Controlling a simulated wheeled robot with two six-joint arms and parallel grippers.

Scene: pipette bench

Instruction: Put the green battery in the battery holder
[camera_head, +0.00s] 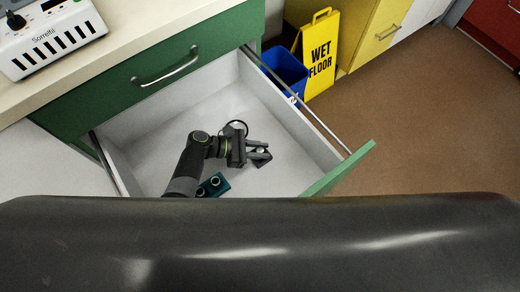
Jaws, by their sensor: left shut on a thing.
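My left gripper (261,153) is inside the open drawer, low over its floor. Its fingers are shut on a small pale-green thing, which looks like the green battery (261,150); the fingers hide most of it. A teal block with round openings (217,181), which looks like the battery holder, lies on the drawer floor to the left of and nearer than the gripper. My arm and my dark body edge partly hide it. The gripper and the block are apart. My right gripper is not in view.
The green drawer (318,143) is pulled out, its white walls around my arm. A white device (48,40) stands on the counter at upper left. A blue bin (284,70) and a yellow wet floor sign (320,58) stand beyond the drawer. The brown floor at right is clear.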

